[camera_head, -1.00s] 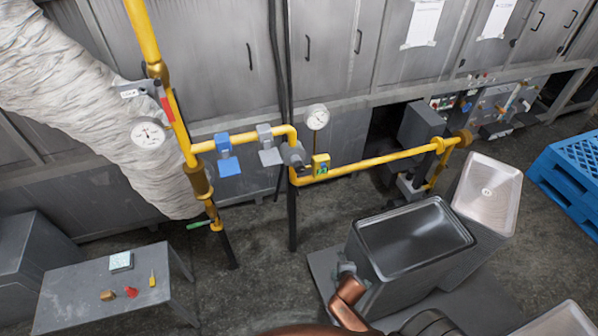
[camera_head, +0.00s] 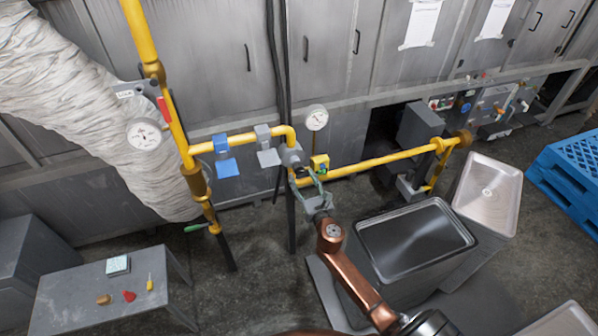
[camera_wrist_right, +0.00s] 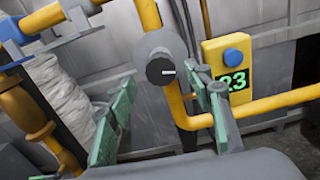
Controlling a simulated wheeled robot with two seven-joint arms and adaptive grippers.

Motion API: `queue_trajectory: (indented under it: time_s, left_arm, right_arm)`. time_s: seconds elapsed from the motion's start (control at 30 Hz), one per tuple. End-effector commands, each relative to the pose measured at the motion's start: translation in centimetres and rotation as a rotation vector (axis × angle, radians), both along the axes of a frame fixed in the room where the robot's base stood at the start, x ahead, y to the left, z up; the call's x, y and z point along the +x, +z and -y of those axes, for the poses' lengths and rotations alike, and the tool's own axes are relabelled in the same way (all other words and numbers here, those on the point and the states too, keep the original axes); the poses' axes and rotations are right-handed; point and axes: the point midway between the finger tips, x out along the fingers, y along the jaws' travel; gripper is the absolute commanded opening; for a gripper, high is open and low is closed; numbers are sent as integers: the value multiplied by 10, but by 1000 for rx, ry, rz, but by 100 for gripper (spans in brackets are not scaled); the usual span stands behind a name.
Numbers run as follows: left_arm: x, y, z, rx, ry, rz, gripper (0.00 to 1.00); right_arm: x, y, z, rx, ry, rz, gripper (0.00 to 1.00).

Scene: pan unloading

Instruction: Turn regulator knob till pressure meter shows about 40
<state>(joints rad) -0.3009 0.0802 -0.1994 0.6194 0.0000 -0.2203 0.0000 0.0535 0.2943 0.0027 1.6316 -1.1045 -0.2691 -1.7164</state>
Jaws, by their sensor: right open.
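The regulator knob (camera_head: 292,157) is a round grey cap on the yellow pipe corner. In the right wrist view the knob (camera_wrist_right: 160,71) shows a white mark pointing right. A yellow meter box (camera_head: 320,160) sits on the pipe just right of the knob. In the right wrist view this meter (camera_wrist_right: 228,62) has a blue button and a green display reading 23. My right gripper (camera_head: 306,179) is open and empty, just below and in front of the knob. Its green-padded fingers (camera_wrist_right: 163,92) spread to either side below the knob, apart from it. My left gripper is out of view.
Round dial gauges stand above the pipe (camera_head: 316,117) and at the left (camera_head: 144,133). A metal bin (camera_head: 415,232) stands right of my arm. A small table (camera_head: 75,300) is lower left.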

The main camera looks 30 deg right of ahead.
Motion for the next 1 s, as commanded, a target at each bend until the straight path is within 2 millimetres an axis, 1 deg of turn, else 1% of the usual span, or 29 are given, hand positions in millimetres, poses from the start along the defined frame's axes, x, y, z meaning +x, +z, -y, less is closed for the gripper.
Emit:
queue_trajectory:
  time_s: [0.03,0.1,0.23,0.4,0.63,1.0]
  left_arm:
    - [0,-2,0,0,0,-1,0]
    - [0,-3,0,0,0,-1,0]
    - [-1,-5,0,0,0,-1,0]
    - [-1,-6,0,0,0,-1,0]
    - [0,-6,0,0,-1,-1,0]
    - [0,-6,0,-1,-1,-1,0]
  right_arm:
    - [9,0,2,1,0,1,47]
    - [19,0,4,2,-1,0,47]
    - [33,-1,8,2,-2,-1,47]
    - [40,-1,10,3,-1,0,47]
    - [41,-1,10,3,-1,0,47]
    - [40,-1,10,4,-2,-1,22]
